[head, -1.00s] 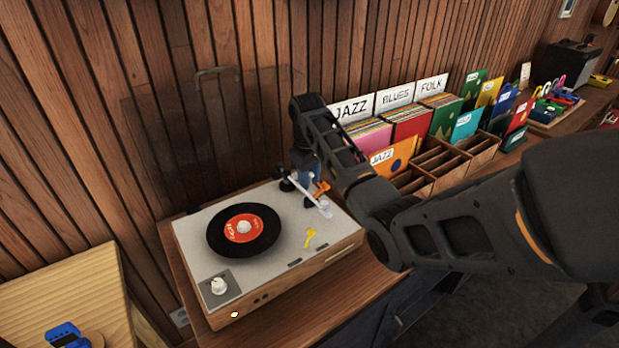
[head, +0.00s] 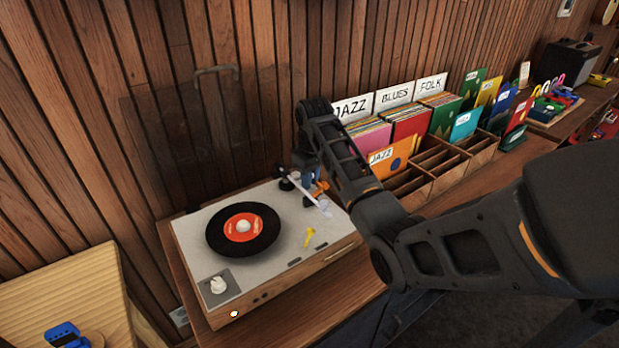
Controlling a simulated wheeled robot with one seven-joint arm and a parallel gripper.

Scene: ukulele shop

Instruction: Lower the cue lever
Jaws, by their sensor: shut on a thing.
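A record player (head: 195,262) with a light grey top and wooden sides stands on the wooden counter. A black record with a red label (head: 262,228) lies on its platter. The pale tonearm (head: 302,188) is at the right of the deck, clear of the record. An orange piece beside it, seemingly the cue lever (head: 321,187), is partly hidden by my arm. My gripper (head: 309,196) reaches down there and is shut on the lever; its fingertips are small and mostly hidden. A yellow piece (head: 309,237) lies on the deck nearer the front.
A clear raised lid (head: 217,70) stands behind the deck. A wooden record crate (head: 440,185) with JAZZ, BLUES and FOLK signs is to the right, near my arm. A pale wooden surface (head: 50,290) with a blue object (head: 66,335) is at the lower left.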

